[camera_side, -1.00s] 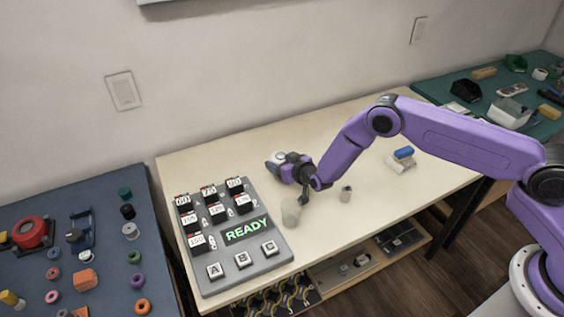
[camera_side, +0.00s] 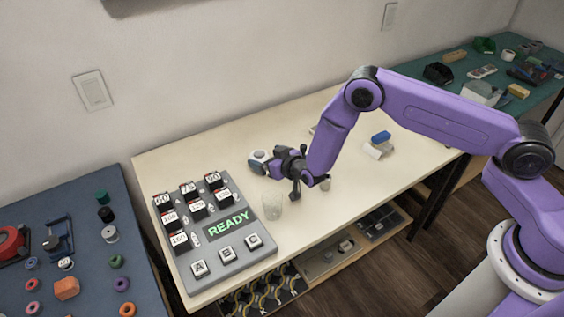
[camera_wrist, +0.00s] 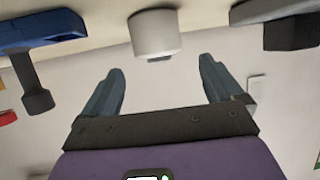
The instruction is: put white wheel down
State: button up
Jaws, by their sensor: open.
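The white wheel (camera_wrist: 155,34) shows in the wrist view as a short white cylinder just beyond my fingertips, centred between them. That view is upside down, with the pale surface along the top edge, and the wheel appears to rest on it. My gripper (camera_wrist: 161,68) is open, with its two blue-grey fingers spread and a gap of wall between them and the wheel. In the side view my gripper (camera_side: 266,166) is low over the table, pointing left toward a pale round thing (camera_side: 257,157), probably the wheel. Its contact with the table is partly hidden there.
The grey READY panel (camera_side: 207,260) and a clear cup (camera_side: 272,206) stand close in front of my gripper. A small cylinder (camera_side: 325,184) is beside my wrist. A blue-and-white item (camera_side: 380,145) lies right. In the wrist view, blue (camera_wrist: 35,32) and dark (camera_wrist: 290,30) objects flank the wheel.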

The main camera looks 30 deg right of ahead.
jog(key=v, duration=0.7)
jog(key=shift+r, duration=0.1)
jog(key=s+a+r+n+g+y, duration=0.2)
jog(key=s+a+r+n+g, duration=0.15)
jog(key=s+r, duration=0.35)
jog(key=s+a+r+n+g+y, duration=0.1)
jog(key=s+a+r+n+g, duration=0.1)
jog(key=s+r+g, duration=0.6)
jog(key=s+d+r+n+g+h, duration=0.1)
jog(key=s+d+r+n+h, duration=0.1)
jog(key=s+d, duration=0.7)
jog(key=s+d+r+n+h, duration=0.2)
jog(key=s+d+r, duration=0.3)
jog(key=s+d, duration=0.5)
jog(key=s+n, duration=0.1)
jog(key=s, duration=0.3)
jog(key=shift+s+g, duration=0.3)
jog(key=shift+g, duration=0.05)
jog(key=shift+a+n, duration=0.1)
jog(key=shift+n, duration=0.15)
